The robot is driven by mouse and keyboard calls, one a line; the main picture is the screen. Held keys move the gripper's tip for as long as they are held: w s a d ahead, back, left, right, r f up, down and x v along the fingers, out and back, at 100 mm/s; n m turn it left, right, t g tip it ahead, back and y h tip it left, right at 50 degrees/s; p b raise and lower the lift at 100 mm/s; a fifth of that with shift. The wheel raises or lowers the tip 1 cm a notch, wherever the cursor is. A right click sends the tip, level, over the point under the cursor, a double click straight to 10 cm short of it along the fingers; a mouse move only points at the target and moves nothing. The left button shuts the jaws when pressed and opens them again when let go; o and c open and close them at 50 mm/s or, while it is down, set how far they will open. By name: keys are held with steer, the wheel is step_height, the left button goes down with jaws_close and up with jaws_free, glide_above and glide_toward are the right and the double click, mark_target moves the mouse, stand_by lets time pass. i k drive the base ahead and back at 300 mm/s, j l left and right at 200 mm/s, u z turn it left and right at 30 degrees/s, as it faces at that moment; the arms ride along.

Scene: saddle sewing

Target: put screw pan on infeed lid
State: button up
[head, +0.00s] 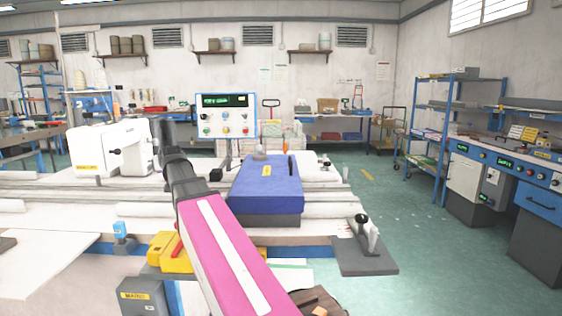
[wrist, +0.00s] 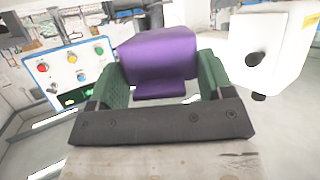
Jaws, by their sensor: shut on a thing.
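My gripper (wrist: 162,78) shows in the wrist view, with its two green finger pads shut on a purple piece, which I take to be the screw pan (wrist: 158,52). The pan sits between the pads. In the head view my pink and black arm reaches up and left, and the pan cannot be made out there. A blue-topped grey box, whose top I take to be the infeed lid (head: 262,180), stands on the bench right of my arm. A small grey round thing and a black handle are at its far edge.
A white sewing machine (head: 100,150) stands left of my wrist. A control panel (head: 226,115) rises behind the lid. A toggle clamp (head: 367,236) sits on a grey plate at front right. A yellow block (head: 170,252) lies by my arm. Open floor lies to the right.

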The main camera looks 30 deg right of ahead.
mark_target(258, 187)
steer(key=j+z, duration=0.4)
steer(key=i+j+z, duration=0.1)
steer(key=j+z, duration=0.25)
steer(key=j, duration=0.2)
steer(key=j+z, duration=0.4)
steer(key=k+j+z, duration=0.15)
steer(key=j+z, duration=0.2)
steer(key=k+j+z, duration=0.2)
steer(key=j+z, duration=0.2)
steer(key=k+j+z, duration=0.2)
steer(key=j+z, duration=0.15)
steer(key=i+l+z, duration=0.15)
steer(key=l, duration=0.25)
steer(key=i+l+z, duration=0.2)
steer(key=l, duration=0.15)
steer(key=i+l+z, duration=0.15)
steer(key=l, duration=0.2)
